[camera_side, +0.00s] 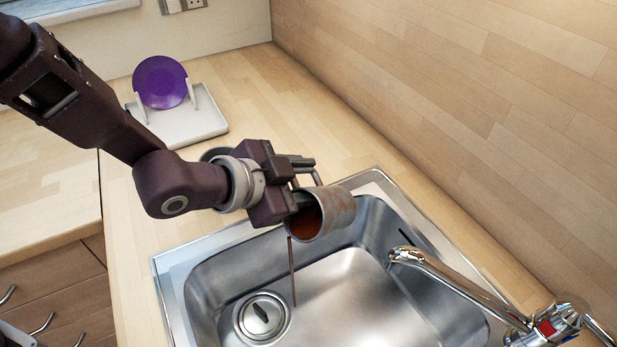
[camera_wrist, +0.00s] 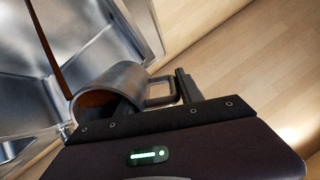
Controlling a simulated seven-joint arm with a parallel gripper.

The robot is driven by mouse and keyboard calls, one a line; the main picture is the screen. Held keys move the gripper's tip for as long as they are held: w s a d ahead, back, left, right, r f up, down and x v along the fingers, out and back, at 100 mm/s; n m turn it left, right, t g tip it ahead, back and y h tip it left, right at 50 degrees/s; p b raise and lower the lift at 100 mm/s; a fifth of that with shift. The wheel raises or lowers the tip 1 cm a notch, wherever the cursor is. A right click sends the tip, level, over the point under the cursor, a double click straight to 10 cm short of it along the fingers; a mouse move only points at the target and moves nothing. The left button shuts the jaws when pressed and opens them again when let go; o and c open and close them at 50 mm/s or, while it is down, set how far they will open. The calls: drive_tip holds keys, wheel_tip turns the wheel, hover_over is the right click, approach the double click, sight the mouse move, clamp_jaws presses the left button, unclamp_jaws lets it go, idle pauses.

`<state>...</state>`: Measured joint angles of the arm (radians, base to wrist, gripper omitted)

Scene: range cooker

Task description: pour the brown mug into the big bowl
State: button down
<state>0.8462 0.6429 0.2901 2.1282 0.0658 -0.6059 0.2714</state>
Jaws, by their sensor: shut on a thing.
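The mug (camera_side: 338,208) is grey with brown, rust-like patches and is tipped on its side above the sink basin. Its mouth faces left and down, with brown liquid (camera_side: 306,221) inside. A thin brown stream (camera_side: 292,272) falls from its lip into the basin, close to the drain. My gripper (camera_side: 303,182) is shut on the mug at its handle side; the exact finger contact is partly hidden. The wrist view also shows the mug (camera_wrist: 112,82), its handle (camera_wrist: 160,98) and the stream (camera_wrist: 53,45). I see no clear big bowl in either view.
The steel sink (camera_side: 350,285) has a round drain (camera_side: 262,316) at lower left. A chrome tap (camera_side: 455,280) reaches over it from the right. A purple plate (camera_side: 160,82) stands in a white rack (camera_side: 185,125) behind my arm. A wooden wall rises at right.

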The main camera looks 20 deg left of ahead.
drive_tip(key=shift+s+a+t+h, duration=0.1)
drive_tip(key=shift+s+t+h, duration=0.1)
drive_tip(key=shift+t+h, duration=0.3)
idle(0.7)
drive_tip(key=shift+s+a+t+h, duration=0.15)
drive_tip(key=shift+t+h, duration=0.15)
drive_tip(key=shift+t, duration=0.4)
idle(0.5)
drive_tip(key=shift+s+a+f+t+h, duration=0.15)
drive_tip(key=shift+s+t+h, duration=0.15)
drive_tip(key=shift+t, duration=0.3)
idle(0.8)
drive_tip(key=shift+s+a+f+t+h, duration=0.2)
drive_tip(key=shift+s+t+h, duration=0.15)
drive_tip(key=shift+t, duration=0.25)
idle(0.8)
